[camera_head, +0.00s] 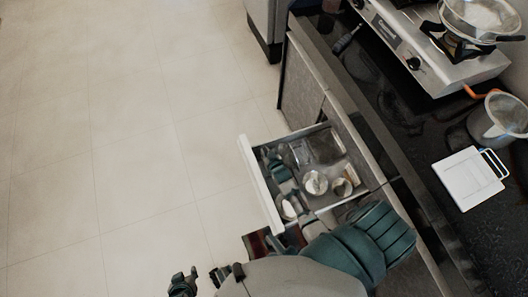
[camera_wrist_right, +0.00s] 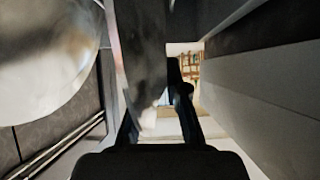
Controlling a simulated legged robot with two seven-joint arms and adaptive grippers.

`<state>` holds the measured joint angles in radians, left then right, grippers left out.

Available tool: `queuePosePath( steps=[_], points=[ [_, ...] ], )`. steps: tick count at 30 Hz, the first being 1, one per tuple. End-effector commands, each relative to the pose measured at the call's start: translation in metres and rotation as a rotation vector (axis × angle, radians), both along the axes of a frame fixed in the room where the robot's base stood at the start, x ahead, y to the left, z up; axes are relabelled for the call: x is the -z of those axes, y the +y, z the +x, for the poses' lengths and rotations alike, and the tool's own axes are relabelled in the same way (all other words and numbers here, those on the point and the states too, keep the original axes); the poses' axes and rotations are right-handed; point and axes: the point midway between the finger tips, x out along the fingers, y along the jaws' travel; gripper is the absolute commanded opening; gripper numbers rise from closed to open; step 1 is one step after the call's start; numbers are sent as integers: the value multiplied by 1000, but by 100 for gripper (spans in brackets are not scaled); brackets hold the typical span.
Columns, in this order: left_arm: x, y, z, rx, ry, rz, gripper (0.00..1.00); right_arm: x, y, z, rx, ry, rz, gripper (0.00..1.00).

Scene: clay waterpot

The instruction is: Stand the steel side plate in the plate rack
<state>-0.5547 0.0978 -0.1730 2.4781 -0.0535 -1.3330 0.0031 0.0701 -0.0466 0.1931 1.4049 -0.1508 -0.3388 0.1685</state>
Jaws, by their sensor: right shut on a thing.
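My right gripper (camera_wrist_right: 160,125) shows in the right wrist view with both fingers pointing up the picture. It is shut on a thin, dark, reflective plate-like thing (camera_wrist_right: 143,55), seen nearly edge-on with a bright curved rim; I take it for the steel side plate. I cannot make out the plate rack.
An open drawer (camera_head: 257,185) holds several small dishes. The counter right of it carries a stove (camera_head: 430,55) with a pan (camera_head: 480,15), a grey pot (camera_head: 497,120) and a white board (camera_head: 468,178). A large round pale thing (camera_wrist_right: 45,60) is close in the wrist view.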

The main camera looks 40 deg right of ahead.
Motion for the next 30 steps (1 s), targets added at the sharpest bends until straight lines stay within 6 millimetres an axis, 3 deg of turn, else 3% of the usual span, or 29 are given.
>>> queuePosePath(
  steps=[5, 6, 9, 10, 20, 30],
  points=[
    [4, 0, -1, 0, 5, 0, 38, 5, 0, 0, 0, 0, 0, 0],
    [4, 0, -1, 0, 4, 0, 38, 5, 0, 0, 0, 0, 0, 15],
    [4, 0, -1, 0, 4, 0, 38, 4, 0, 0, 0, -1, 0, 40],
    [4, 0, -1, 0, 4, 0, 38, 4, 0, 0, 0, -1, 0, 42],
    [1, 0, 0, 0, 1, 0, 38, 1, 0, 0, 0, 0, 0, 42],
    [-45, 0, 9, 0, -42, 0, 38, -55, 0, 2, 0, -6, 0, 42]
  ],
)
